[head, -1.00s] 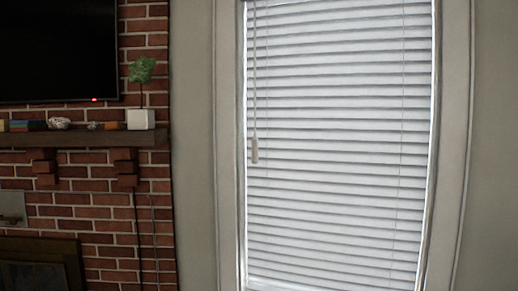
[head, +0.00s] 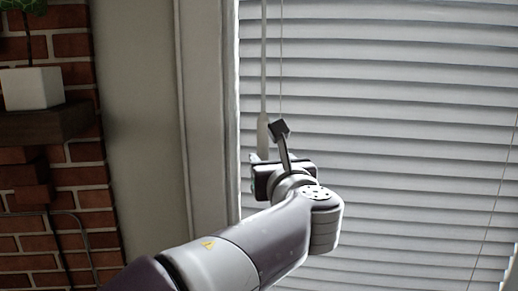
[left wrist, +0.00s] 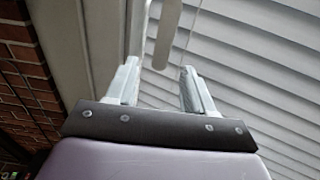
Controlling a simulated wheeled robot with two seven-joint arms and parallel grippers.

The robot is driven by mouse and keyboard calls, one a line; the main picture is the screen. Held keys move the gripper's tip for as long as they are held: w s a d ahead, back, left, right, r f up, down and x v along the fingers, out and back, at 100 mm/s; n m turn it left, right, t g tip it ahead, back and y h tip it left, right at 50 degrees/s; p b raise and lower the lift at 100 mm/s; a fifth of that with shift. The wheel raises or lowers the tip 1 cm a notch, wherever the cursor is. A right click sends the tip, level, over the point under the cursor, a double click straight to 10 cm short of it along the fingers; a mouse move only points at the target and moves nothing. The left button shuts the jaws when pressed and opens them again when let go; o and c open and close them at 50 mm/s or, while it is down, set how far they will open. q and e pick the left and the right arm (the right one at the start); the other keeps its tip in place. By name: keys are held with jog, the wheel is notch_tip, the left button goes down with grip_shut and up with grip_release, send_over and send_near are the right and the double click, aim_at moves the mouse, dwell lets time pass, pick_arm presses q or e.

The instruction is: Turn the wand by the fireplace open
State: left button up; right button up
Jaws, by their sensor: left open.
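The wand is a thin white rod with a thicker handle (head: 263,136), hanging upright in front of the blinds near the left side of the window frame. In the left wrist view, the handle (left wrist: 167,36) comes down from the top, and its lower end shows between the two fingertips. My left gripper (head: 256,160) is at the handle's lower end in the head view, partly hidden by my own wrist. In the left wrist view, the left gripper (left wrist: 159,69) is open, with a gap on both sides of the handle. My right gripper is not in view.
White closed blinds (head: 400,130) fill the right side, close behind the gripper. The window trim (head: 205,120) stands just left. The brick fireplace (head: 90,235) with its mantel (head: 45,125) and a white planter (head: 32,88) is at the far left.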

aim_at(265, 144)
pick_arm(q)
jog(key=w+p, duration=0.3)
jog(key=w+a+p, duration=0.1)
jog(key=w+p, duration=0.3)
jog(key=w+r+p, duration=0.1)
jog(key=w+p, duration=0.3)
jog(key=shift+a, duration=0.3)
jog(key=shift+w+a+f, duration=0.1)
jog(key=shift+w+a, duration=0.05)
jog(key=shift+w, duration=0.15)
